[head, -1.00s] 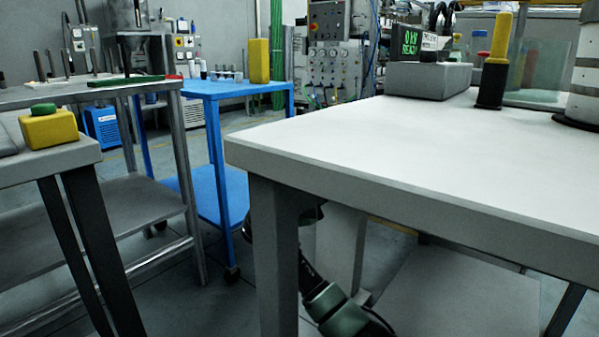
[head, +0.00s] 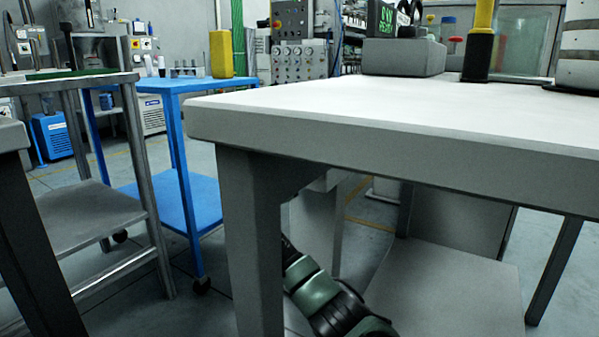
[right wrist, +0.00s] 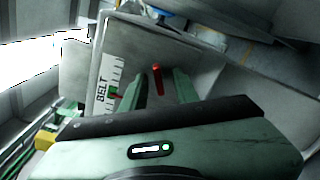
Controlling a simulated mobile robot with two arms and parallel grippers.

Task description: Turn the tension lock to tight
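In the right wrist view a grey box face carries a white scale plate (right wrist: 108,86) marked BELT, with a small green mark and a red pointer by its edge. A red lever (right wrist: 157,79) stands out from the grey face; I take it for the tension lock, but no lock marking is readable. My right gripper (right wrist: 160,88) is open, its green fingers apart with the red lever showing between them. I cannot tell whether they touch it. In the head view a green and black arm part of mine is under the white table. My left gripper is not in view.
The white table (head: 330,112) fills the head view's middle and right, with a grey box (head: 404,57) and a yellow post (head: 484,30) on it. Its leg (head: 256,230) stands beside my arm. A blue cart (head: 195,205) and a metal table (head: 85,220) stand left.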

